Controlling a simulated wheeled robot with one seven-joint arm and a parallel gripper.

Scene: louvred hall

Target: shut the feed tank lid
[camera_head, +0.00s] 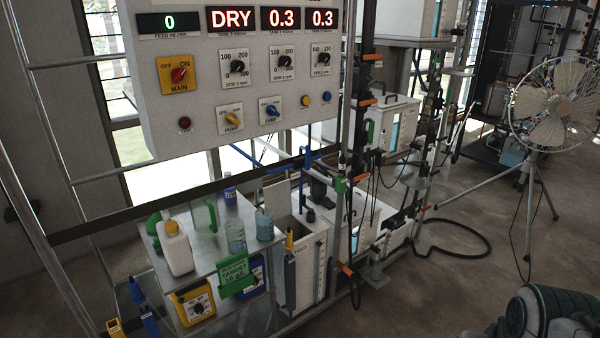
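A pale box-shaped tank (306,274) stands in the lower middle of the rig, just right of the steel bench. It has a clear level strip on its front and small lettering too blurred to read for certain; it looks like the feed tank. Its top seems open, with a grey inner wall showing. I cannot clearly make out its lid. A yellow-and-black handle-like piece (289,240) stands at its front left.
The control panel (240,75) hangs above. Upright posts and hoses stand right of the tank. A fan (556,105) stands on a tripod at right. Open floor lies between.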

